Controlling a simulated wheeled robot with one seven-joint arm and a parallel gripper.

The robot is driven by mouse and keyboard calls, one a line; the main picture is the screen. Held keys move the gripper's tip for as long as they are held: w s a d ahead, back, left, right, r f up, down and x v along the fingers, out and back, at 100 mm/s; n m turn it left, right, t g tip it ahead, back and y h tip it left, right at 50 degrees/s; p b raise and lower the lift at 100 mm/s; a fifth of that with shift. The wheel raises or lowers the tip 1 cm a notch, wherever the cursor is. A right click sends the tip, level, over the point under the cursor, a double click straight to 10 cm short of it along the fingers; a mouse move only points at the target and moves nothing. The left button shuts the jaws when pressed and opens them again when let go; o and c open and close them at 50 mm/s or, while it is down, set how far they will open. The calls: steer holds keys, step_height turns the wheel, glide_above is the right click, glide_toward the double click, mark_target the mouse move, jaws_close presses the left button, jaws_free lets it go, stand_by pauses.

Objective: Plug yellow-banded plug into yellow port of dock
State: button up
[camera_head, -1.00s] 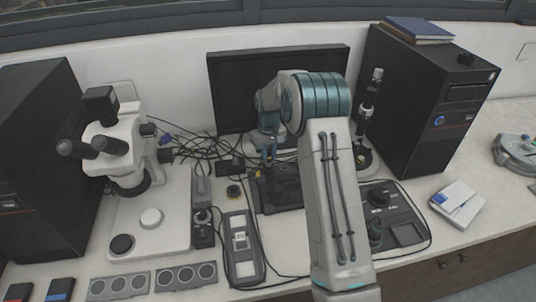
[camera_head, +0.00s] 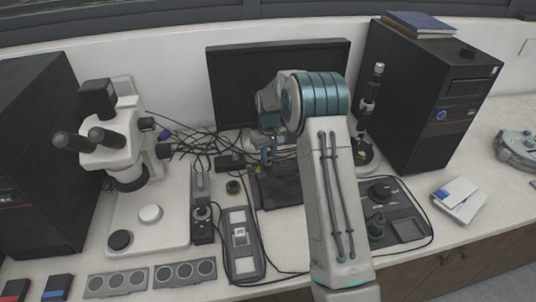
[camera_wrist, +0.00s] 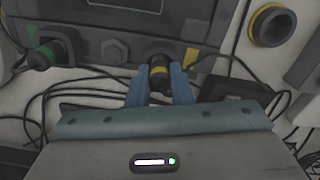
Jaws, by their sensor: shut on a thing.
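My gripper (camera_wrist: 159,88) is shut on the yellow-banded plug (camera_wrist: 159,71), a black cylinder with a yellow band, in the wrist view. The plug points at the face of the grey dock (camera_wrist: 85,13). Its front end is at or very close to that face; I cannot tell whether it is inside a port. A small yellow mark (camera_wrist: 190,58) shows on the dock just right of the plug. The yellow port opening is hidden behind the plug. In the head view my gripper (camera_head: 267,157) is small, above the dark dock (camera_head: 280,190), partly covered by my arm.
A green-ringed plug (camera_wrist: 42,57) sits at the dock's left in the wrist view. A hexagonal fitting (camera_wrist: 113,50) lies between. Loose black cables (camera_wrist: 85,76) run around the gripper. A black monitor (camera_head: 225,85) stands behind, and a microscope (camera_head: 120,150) stands left.

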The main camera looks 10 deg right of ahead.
steer(key=shift+f, duration=0.3)
steer(key=o, duration=1.5)
steer(key=shift+r, duration=0.15)
step_height(320, 180, up, 7)
steer(key=p, duration=0.3)
steer(key=shift+p, duration=0.3)
steer(key=shift+r, duration=0.15)
